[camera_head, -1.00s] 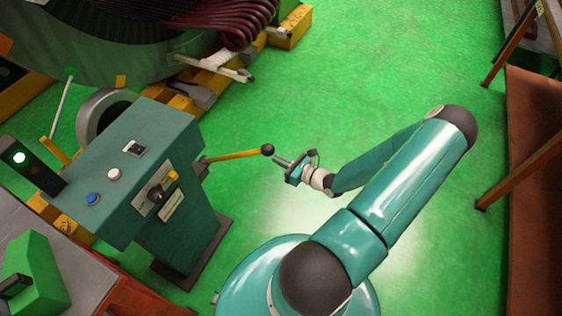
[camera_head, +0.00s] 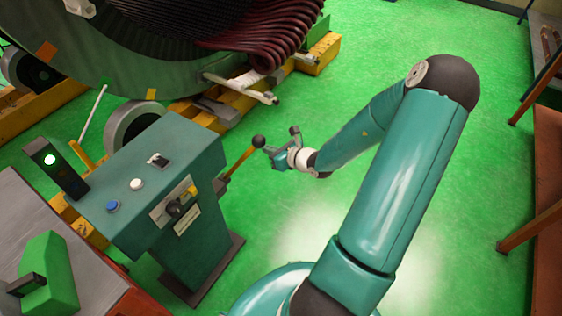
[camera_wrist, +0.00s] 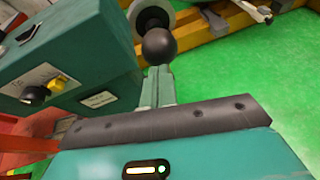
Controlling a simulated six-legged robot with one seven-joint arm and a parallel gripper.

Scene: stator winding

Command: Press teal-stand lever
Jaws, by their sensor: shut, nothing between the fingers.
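The teal stand (camera_head: 165,170) is at the left in the head view, with a lever on its right side. The lever has a yellow rod (camera_head: 240,162) and a black ball knob (camera_head: 259,141), and slants up to the right in the picture. My gripper (camera_head: 268,151) is shut and empty, with its tips at the knob. In the wrist view the black knob (camera_wrist: 159,46) sits just past the tips of my closed fingers (camera_wrist: 158,84). I cannot tell whether they touch. The rod is hidden there.
A large stator (camera_head: 130,60) on yellow supports stands behind. Green floor (camera_head: 400,50) is clear to the right.

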